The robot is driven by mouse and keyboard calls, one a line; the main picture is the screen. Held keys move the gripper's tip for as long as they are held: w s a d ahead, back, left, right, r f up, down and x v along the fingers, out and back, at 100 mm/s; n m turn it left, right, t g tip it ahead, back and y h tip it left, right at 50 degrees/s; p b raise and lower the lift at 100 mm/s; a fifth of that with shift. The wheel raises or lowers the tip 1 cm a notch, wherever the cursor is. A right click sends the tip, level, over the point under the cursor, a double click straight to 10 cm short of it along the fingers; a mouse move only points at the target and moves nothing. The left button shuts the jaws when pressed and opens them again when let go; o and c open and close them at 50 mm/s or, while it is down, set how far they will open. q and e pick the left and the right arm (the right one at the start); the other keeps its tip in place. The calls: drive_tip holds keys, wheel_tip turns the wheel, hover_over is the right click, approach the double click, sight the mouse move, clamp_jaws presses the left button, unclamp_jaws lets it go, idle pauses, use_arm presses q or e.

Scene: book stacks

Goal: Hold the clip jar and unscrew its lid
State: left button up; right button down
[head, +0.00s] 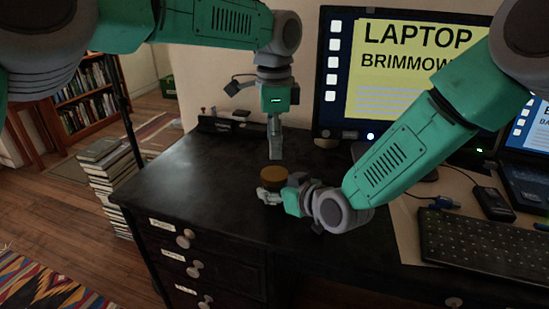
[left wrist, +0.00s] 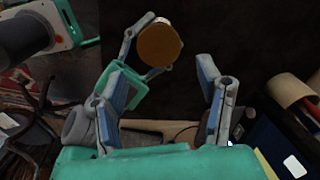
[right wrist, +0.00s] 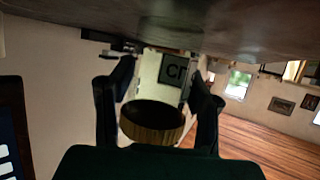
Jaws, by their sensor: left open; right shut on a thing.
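The clip jar (right wrist: 148,78) is white with a dark label and a gold-brown ribbed lid (right wrist: 152,124). The lid is on the jar, and it shows from above in the head view (head: 273,178) and the left wrist view (left wrist: 159,45). My right gripper (head: 270,196) is shut on the jar's body, its fingers on either side below the lid. My left gripper (head: 275,152) points down above the lid, open and empty, apart from it. In the left wrist view, the lid lies beyond the open fingers, off their midline. Whether the jar touches the desk is unclear.
The black desk (head: 190,170) is clear left of the jar. A small dark tray (head: 228,125) lies at the back. A stack of books (head: 110,185) stands on the floor at left.

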sight(275, 173)
use_arm(q)
drive_tip(key=shift+f, duration=3.95)
use_arm(e)
drive_tip(key=shift+f, duration=0.1)
use_arm(q)
drive_tip(key=c, duration=1)
drive_tip(key=n, duration=1.3)
drive_tip(key=shift+r, duration=0.1)
drive_tip(key=shift+s+d+r, duration=0.1)
drive_tip(key=shift+s, duration=0.1)
drive_tip(key=shift+r, duration=0.1)
drive_tip(key=shift+r, duration=1)
